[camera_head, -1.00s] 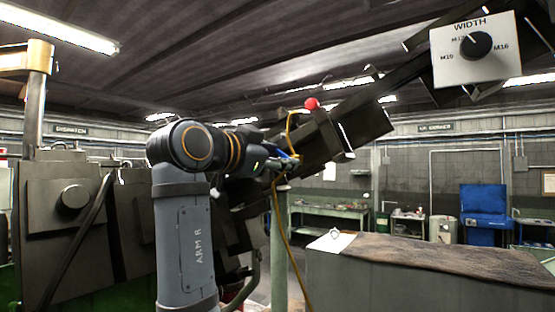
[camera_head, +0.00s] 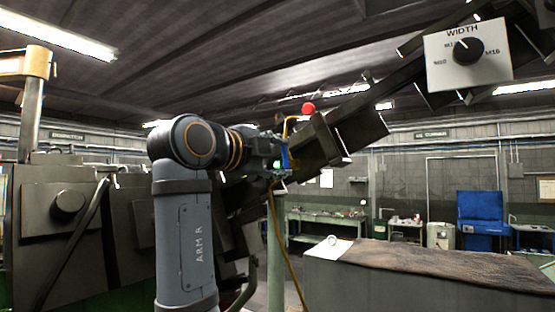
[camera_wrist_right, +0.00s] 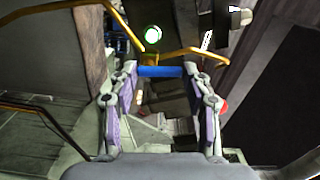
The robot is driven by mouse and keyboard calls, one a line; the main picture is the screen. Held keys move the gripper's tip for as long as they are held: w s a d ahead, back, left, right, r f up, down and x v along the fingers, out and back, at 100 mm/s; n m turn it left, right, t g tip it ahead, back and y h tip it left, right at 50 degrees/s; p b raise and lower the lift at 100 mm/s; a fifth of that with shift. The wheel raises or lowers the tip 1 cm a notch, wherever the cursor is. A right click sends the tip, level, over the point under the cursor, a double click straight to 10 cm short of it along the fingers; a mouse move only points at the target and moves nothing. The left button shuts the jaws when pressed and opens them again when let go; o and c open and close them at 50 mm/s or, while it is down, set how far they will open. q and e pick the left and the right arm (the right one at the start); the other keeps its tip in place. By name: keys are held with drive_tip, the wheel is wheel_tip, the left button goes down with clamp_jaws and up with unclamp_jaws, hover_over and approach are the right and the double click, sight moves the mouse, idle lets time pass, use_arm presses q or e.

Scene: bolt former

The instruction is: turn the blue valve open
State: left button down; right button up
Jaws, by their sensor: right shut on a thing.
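The blue valve handle (camera_head: 286,157) is on the thin yellow pipe at the machine's sloping arm. It stands about upright in the head view, partly hidden by my gripper. In the right wrist view the blue handle (camera_wrist_right: 160,71) lies across the gap between my fingertips. My right gripper (camera_head: 279,165) is at the handle and shut on it; its two fingers also show in the right wrist view (camera_wrist_right: 160,78), one at each end of the handle. My left gripper is in neither view.
The yellow pipe (camera_head: 283,240) runs down beside a green post (camera_head: 276,262). A WIDTH dial panel (camera_head: 468,56) hangs at upper right. A grey bench (camera_head: 400,285) stands at lower right.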

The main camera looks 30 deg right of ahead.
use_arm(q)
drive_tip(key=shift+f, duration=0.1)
use_arm(e)
drive_tip(key=shift+s+f+m, duration=0.1)
drive_tip(key=shift+m, duration=0.5)
drive_tip(key=o, duration=1.2)
drive_tip(key=shift+c, duration=0.2)
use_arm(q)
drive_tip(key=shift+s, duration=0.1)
